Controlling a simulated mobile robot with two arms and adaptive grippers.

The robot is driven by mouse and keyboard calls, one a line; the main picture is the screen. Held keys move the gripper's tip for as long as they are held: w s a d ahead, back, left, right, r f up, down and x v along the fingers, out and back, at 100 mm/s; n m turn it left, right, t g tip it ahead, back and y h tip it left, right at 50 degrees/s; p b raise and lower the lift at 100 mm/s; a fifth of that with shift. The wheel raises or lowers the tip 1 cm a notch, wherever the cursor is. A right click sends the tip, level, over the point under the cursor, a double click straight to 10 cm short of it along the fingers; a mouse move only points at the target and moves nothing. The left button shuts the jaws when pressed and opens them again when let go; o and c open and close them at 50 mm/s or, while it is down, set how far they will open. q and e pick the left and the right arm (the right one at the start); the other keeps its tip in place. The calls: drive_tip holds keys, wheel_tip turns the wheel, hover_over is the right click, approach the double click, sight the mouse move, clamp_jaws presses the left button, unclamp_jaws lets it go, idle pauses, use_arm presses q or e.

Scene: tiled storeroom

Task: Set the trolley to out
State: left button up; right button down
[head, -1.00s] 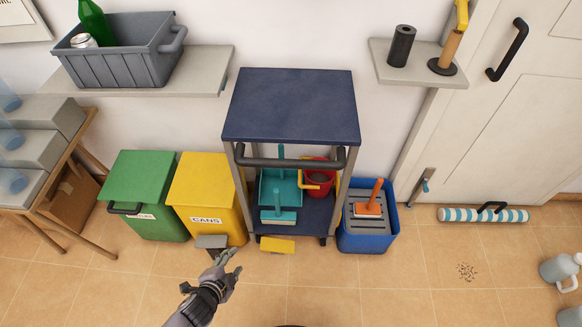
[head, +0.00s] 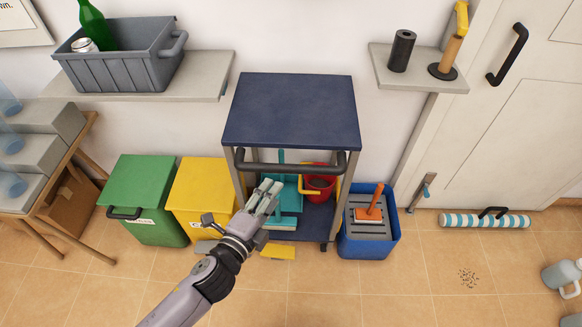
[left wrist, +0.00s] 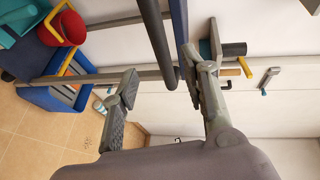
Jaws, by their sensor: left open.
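The trolley (head: 290,110) stands against the wall with a dark blue top, grey posts and a blue lower shelf. Its black handle bar (head: 305,166) runs across the front just under the top; the dark bar (left wrist: 157,38) also shows in the left wrist view. My left gripper (head: 267,191) is open and empty, in front of the trolley and just below the left part of the handle in the head view. In the left wrist view the bar appears between the spread fingers (left wrist: 160,66); contact cannot be told. My right gripper is out of view.
A teal dustpan (head: 287,190) and red bucket (head: 318,187) are on the lower shelf. Green (head: 143,180) and yellow (head: 198,180) bins stand left, a blue bin (head: 370,240) right. A yellow block (head: 278,253) lies in front.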

sight(291, 170)
use_arm(q)
drive_tip(key=x, duration=1.1)
drive_tip(key=shift+w+d+f, duration=0.1)
drive_tip(key=shift+w, duration=0.1)
clamp_jaws()
idle(0.4)
